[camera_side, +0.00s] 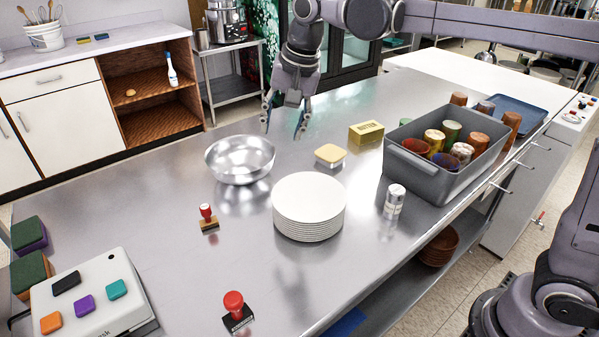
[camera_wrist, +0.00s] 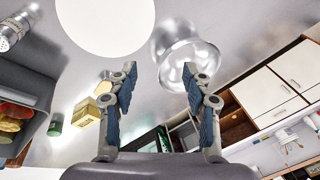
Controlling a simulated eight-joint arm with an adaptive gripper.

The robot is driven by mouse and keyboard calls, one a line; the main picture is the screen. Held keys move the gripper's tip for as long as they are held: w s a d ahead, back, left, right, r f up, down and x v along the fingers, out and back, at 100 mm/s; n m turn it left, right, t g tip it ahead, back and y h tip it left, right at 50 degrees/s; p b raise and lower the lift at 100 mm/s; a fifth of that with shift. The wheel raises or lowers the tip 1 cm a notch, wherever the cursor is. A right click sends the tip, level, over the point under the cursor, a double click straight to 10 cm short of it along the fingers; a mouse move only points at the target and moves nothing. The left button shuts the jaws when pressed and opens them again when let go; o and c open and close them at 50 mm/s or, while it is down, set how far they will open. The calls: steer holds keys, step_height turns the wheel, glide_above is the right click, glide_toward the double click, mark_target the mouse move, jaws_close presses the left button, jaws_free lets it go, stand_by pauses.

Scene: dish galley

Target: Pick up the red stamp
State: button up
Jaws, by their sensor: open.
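Two red-handled stamps stand on the steel counter in the side view. The smaller stamp (camera_side: 207,217), with a wooden base, is left of the plates. The larger red stamp (camera_side: 237,312), with a black base, is at the front edge of the view. My gripper (camera_side: 284,122) is open and empty above the far part of the counter, behind the bowl and plates and well away from both stamps. In the wrist view my gripper (camera_wrist: 159,76) shows two spread fingers with nothing between them. I make out no stamp in the wrist view.
A metal bowl (camera_side: 240,160), a plate stack (camera_side: 309,206), a yellow-topped dish (camera_side: 330,155) and a shaker (camera_side: 395,201) stand mid-counter. A grey bin (camera_side: 432,178) of cups is right. A white case (camera_side: 90,298) with coloured blocks is front left. Counter between the stamps is clear.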

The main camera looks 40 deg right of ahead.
steer(key=w+a+f+m+g, duration=0.2)
steer(key=w+a+m, duration=0.1)
steer(key=w+a, duration=0.4)
steer(key=m+g, duration=0.1)
steer(key=m, duration=0.3)
glide_toward(205, 206)
steer(key=shift+w+a+f+h, duration=0.15)
steer(key=shift+w+f+h, duration=0.05)
steer(key=shift+h, duration=0.2)
steer(key=shift+a+f, duration=0.2)
steer(key=shift+f, duration=0.25)
steer(key=shift+s+f, duration=0.15)
steer(key=shift+f, duration=5)
jaws_close()
